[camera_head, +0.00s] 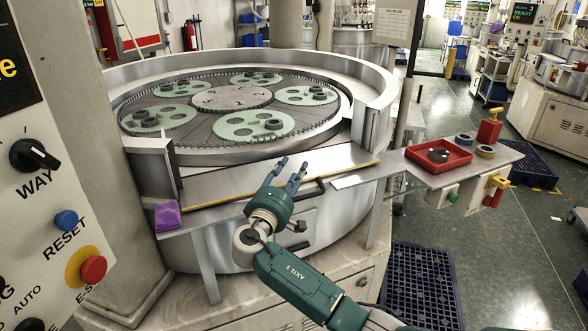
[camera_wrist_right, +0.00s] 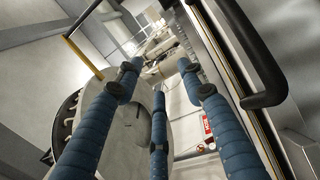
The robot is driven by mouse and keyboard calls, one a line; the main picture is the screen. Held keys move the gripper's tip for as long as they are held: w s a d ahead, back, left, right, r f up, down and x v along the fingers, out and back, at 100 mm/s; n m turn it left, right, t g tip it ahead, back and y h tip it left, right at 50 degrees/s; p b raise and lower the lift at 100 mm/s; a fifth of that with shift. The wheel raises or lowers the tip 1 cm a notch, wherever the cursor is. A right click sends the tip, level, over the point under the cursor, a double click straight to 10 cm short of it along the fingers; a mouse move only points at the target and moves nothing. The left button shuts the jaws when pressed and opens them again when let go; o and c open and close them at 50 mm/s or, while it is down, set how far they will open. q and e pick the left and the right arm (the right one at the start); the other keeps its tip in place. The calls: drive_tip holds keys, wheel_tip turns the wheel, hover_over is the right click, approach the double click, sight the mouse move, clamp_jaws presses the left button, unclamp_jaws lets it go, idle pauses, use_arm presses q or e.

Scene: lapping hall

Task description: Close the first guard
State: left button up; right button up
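The guard looks like the flat metal panel (camera_head: 262,176) at the front of the round lapping machine, between two upright end posts. It lies low and leaves the front of the machine open, with a yellow strip along its edge. Its black bar handle (camera_head: 312,189) is on the near side and is large in the right wrist view (camera_wrist_right: 270,72). My right gripper (camera_head: 287,170) is just left of the handle, in front of the panel. Its blue fingers (camera_wrist_right: 158,85) are spread with nothing between them. I cannot tell whether they touch the panel. My left gripper is out of view.
The control panel with its red button (camera_head: 93,269) stands close on the left. A purple block (camera_head: 167,215) is at the panel's left end. A red tray (camera_head: 438,156) is on the side shelf at right.

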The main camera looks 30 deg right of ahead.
drive_tip(key=v, duration=1)
drive_tip(key=shift+s+a, duration=0.2)
